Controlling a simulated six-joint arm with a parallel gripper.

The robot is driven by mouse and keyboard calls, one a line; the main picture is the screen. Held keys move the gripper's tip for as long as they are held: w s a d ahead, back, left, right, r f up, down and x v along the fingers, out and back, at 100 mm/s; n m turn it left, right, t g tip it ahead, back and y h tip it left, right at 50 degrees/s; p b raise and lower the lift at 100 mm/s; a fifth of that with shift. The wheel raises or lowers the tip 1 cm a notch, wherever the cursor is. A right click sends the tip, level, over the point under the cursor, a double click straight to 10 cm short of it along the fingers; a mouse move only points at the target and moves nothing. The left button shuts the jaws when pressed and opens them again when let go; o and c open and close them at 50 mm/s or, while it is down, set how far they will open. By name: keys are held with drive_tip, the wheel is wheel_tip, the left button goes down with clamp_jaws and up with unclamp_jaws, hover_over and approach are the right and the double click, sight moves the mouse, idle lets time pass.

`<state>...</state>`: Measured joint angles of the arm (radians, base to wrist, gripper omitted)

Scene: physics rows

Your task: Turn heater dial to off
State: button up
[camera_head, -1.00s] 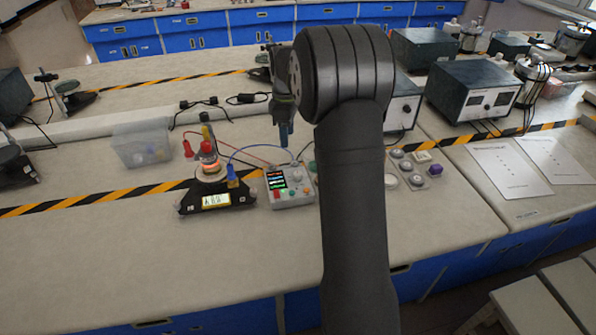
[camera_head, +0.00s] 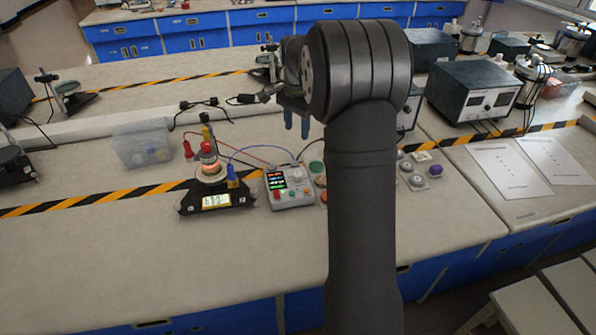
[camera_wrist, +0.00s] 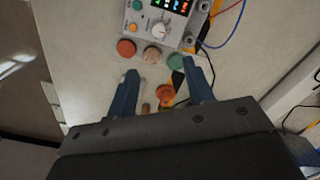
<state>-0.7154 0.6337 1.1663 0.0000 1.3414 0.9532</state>
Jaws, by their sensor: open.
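The grey control box (camera_head: 290,187) stands on the bench, with a dark screen of coloured text. In the wrist view its white dial (camera_wrist: 158,28) sits beside the screen, near an orange button; the dial's setting is too small to read. My gripper (camera_head: 297,126) is open and empty above the bench, behind and above the box. In the wrist view my gripper's blue fingers (camera_wrist: 161,70) are spread apart, pointing toward the box and short of the dial. The heater (camera_head: 210,172) left of the box glows orange on top of a black scale.
Red and blue cables run between heater and box. A clear bin (camera_head: 142,147) stands at the left. My arm hides part of the bench right of the box. The front bench is clear.

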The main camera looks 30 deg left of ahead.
sight(298, 174)
drive_tip(key=f+m, duration=0.1)
drive_tip(key=f, duration=0.4)
drive_tip(key=f+m, duration=0.1)
drive_tip(key=f, duration=0.5)
drive_tip(key=f+m, duration=0.2)
drive_tip(key=f, duration=0.4)
drive_tip(key=shift+d, duration=0.2)
drive_tip(key=shift+w, duration=0.1)
drive_tip(key=c, duration=1)
